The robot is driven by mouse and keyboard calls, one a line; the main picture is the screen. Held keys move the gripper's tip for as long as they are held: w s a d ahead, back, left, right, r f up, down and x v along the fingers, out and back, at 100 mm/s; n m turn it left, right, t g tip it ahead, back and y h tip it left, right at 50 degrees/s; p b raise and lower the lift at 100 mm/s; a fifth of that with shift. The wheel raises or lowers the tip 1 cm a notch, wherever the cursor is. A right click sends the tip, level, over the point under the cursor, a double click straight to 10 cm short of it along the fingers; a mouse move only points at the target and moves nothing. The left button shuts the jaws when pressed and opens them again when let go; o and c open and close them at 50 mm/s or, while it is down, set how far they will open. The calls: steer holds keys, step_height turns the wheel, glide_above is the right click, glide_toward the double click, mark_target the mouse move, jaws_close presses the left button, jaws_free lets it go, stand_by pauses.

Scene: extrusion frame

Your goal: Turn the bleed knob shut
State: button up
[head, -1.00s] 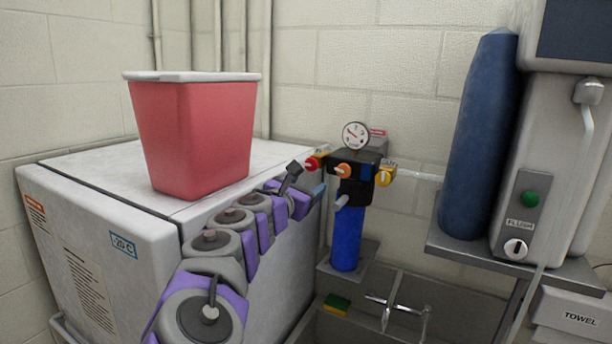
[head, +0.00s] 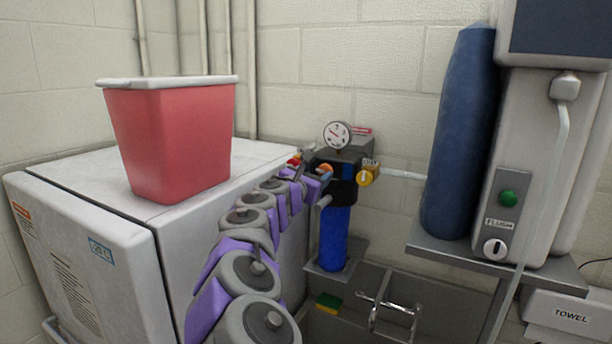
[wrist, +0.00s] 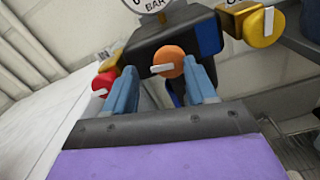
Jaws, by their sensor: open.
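The filter unit has a black head (head: 343,190) above a blue bowl (head: 334,238). It carries a red knob (wrist: 103,84) on the left, an orange knob (wrist: 168,61) on the front and a yellow knob (wrist: 264,27) on the right. I cannot read which one is marked bleed. The orange knob's pale pointer bar lies nearly level, tilted slightly. My gripper (wrist: 164,76) is open, its two blue fingers on either side just below the orange knob; contact cannot be told. In the head view my arm partly hides the red and orange knobs.
A pressure gauge (head: 337,134) tops the unit. A white freezer box (head: 90,190) with a red bin (head: 170,140) stands left. A sink with a tap (head: 385,310) and a sponge (head: 328,302) lies below. A blue cylinder (head: 458,130) stands right.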

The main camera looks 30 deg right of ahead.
steer(key=shift+s+d+r, duration=0.25)
steer(key=shift+s+d, duration=0.35)
steer(key=shift+d, duration=0.1)
steer(key=c, duration=0.6)
jaws_close()
